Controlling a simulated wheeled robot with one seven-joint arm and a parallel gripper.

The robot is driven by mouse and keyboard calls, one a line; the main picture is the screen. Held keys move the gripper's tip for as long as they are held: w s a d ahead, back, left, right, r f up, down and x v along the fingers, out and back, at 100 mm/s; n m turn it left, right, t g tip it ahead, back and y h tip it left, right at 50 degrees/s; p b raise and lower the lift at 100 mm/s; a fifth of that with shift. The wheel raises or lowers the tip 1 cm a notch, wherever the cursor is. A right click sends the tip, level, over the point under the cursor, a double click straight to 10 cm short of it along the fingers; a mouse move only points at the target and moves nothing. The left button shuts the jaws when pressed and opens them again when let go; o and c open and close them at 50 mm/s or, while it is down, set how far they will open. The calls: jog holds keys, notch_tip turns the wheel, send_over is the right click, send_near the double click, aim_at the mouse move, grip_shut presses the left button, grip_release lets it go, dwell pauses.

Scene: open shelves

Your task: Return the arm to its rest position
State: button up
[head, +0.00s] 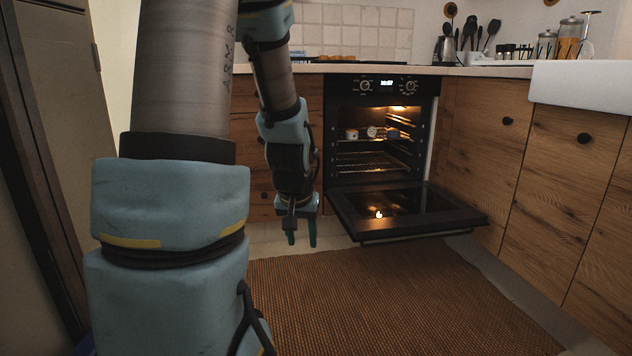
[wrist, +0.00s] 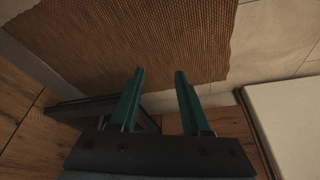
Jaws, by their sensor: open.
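My gripper (head: 302,238) hangs at the end of my arm, pointing down, to the left of the open oven door in the head view. In the wrist view its two green fingers (wrist: 158,75) are spread apart with nothing between them. Below the fingers the wrist view shows the floor and the edge of a brown woven rug. My arm is bent, with its upper part large in the left of the head view.
The oven (head: 380,130) is lit, and its door (head: 400,212) is folded down to the right of my gripper. Small items (head: 371,132) sit on its upper rack. Wooden cabinets (head: 570,170) stand at right. The woven rug (head: 390,300) is clear.

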jog(key=s+a+r+g+p, duration=0.1)
jog(key=s+a+r+g, duration=0.2)
jog(key=s, duration=0.7)
notch_tip(320, 180, up, 38)
jog(key=p, duration=3.8)
jog(key=shift+s+a+f+n+t, duration=0.15)
jog(key=shift+a+n+t, duration=0.15)
jog(key=shift+n, duration=0.1)
